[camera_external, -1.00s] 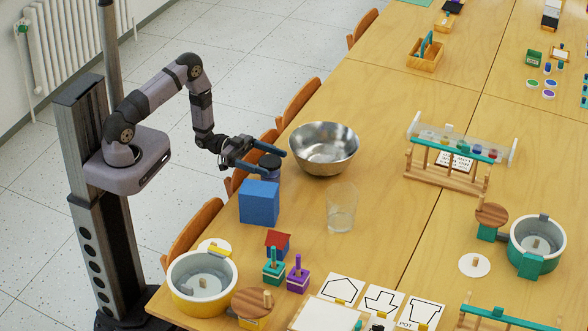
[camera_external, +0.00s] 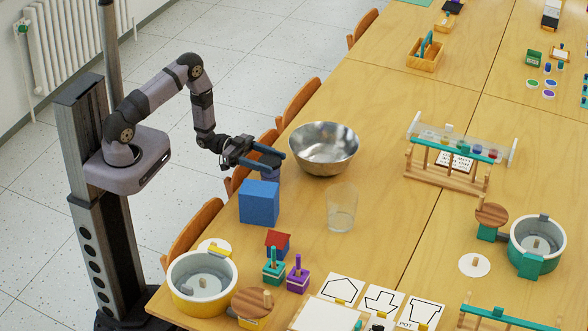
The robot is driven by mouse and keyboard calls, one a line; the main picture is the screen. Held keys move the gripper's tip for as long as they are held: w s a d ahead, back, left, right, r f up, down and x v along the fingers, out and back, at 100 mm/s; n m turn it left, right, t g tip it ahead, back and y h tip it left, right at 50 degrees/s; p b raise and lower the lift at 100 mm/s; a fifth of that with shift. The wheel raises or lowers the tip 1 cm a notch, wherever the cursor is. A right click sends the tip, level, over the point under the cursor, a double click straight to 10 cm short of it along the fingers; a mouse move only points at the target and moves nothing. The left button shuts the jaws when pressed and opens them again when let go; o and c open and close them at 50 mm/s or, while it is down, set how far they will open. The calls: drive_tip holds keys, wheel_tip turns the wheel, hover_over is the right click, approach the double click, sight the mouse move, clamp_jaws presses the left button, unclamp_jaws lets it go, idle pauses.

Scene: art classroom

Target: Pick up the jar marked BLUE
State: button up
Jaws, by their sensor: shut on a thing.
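A small dark blue jar (camera_external: 269,165) stands near the left edge of the table, between the steel bowl and the blue block. Any marking on it is too small to read. My gripper (camera_external: 277,163) reaches in from the left, level with the jar, with its fingers on either side of it. The gripper is shut on the jar. The fingers partly hide the jar, and I cannot tell whether its base touches the table.
A steel bowl (camera_external: 323,149) stands just right of my gripper. A blue block (camera_external: 259,203) is close in front, and a clear glass (camera_external: 341,208) is to its right. Wooden chairs (camera_external: 299,102) line the left edge.

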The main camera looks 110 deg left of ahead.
drive_tip(key=shift+r, duration=4.95)
